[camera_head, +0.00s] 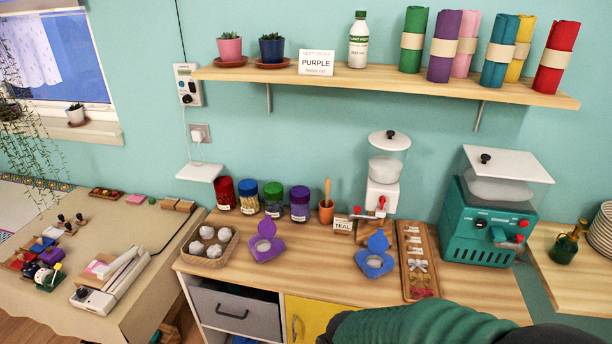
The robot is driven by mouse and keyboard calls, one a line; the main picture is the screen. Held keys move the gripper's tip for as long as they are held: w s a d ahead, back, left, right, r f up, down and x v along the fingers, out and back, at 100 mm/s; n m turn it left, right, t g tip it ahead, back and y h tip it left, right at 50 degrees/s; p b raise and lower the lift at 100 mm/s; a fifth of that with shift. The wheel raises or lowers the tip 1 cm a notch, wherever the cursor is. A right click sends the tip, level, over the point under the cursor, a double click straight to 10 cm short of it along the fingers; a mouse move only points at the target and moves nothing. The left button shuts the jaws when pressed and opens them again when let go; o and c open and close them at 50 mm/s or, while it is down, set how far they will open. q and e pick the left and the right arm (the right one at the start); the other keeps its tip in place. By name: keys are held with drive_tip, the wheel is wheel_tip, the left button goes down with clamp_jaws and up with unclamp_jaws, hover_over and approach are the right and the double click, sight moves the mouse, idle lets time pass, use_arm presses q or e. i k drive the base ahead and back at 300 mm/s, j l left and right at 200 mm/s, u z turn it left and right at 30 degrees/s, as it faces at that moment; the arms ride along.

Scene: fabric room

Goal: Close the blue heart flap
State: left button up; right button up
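The blue heart-shaped holder (375,264) lies on the wooden counter, right of the middle. Its pointed blue flap (378,241) stands up at the back edge, so it is open, and a pale round spot shows in the base. A similar purple holder (266,249) lies to its left, also with its flap (267,227) raised. My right arm, in a ribbed green sleeve, crosses the bottom right in front of the counter. Its fingers do not show. My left gripper is out of view.
A wooden tray (407,292) with several small items lies just right of the blue holder. A "TEAL" card (342,224) and a white dispenser (384,190) stand behind it. A teal machine (487,225) stands farther right. The counter between the two holders is clear.

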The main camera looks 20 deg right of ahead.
sight(377, 244)
drive_tip(key=z, duration=1.35)
